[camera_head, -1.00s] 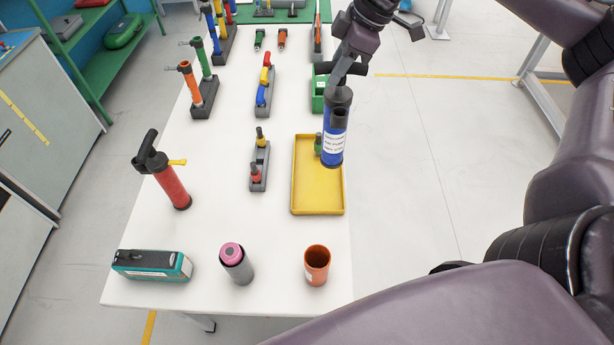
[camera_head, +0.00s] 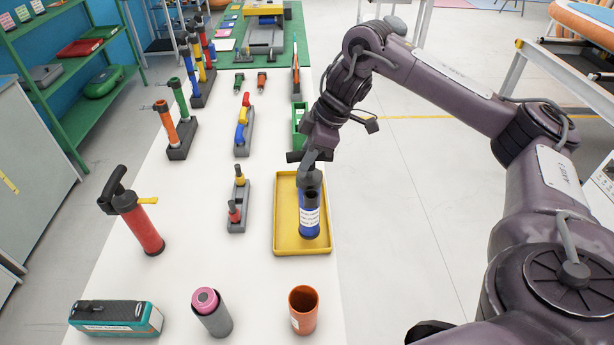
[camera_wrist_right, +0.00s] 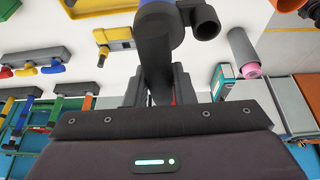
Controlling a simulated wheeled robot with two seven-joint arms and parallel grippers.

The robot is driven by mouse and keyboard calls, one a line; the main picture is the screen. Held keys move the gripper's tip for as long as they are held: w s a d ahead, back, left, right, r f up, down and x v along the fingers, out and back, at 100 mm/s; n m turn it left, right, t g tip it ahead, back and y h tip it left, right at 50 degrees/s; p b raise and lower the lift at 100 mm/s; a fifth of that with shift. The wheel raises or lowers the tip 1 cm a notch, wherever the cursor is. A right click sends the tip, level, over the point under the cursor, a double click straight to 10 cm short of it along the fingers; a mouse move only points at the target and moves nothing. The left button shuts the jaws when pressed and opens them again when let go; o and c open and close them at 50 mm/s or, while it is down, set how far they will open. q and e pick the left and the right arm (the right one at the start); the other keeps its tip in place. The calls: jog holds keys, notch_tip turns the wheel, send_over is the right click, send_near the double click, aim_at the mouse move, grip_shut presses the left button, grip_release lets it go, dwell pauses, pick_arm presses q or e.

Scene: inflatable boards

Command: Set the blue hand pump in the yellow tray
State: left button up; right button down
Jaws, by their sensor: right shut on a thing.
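The blue hand pump (camera_head: 309,218) stands roughly upright over the yellow tray (camera_head: 285,225), its lower end within the tray's outline. I cannot tell whether its base touches the tray floor. My right gripper (camera_head: 309,163) is above it, shut on the dark handle at its top. A yellow edge of the tray (camera_wrist_right: 100,6) shows at upper left there. My left gripper is not in view.
A red pump (camera_head: 139,222) stands left on the white table. A teal box (camera_head: 117,317), a grey-pink cylinder (camera_head: 212,312) and an orange cup (camera_head: 303,310) line the front. A grey holder (camera_head: 237,205) is left of the tray; a green bin (camera_head: 299,125) is behind it.

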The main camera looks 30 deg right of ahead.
notch_tip(320, 180, down, 4)
jog(key=shift+r+b, duration=0.15)
jog(key=shift+b, duration=0.65)
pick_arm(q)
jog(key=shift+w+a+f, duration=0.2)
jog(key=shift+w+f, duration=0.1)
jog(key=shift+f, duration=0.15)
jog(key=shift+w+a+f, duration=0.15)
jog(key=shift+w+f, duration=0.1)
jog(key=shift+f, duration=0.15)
pick_arm(e)
jog(key=shift+f, duration=0.2)
jog(key=c, duration=1.2)
grip_release()
jog(key=shift+d+r, duration=0.1)
jog(key=shift+r, duration=0.25)
jog(key=p+v, duration=0.6)
jog(key=v, duration=0.5)
jog(key=shift+s+d+r, duration=0.1)
jog(key=shift+s+r, duration=0.05)
jog(key=shift+r, duration=0.05)
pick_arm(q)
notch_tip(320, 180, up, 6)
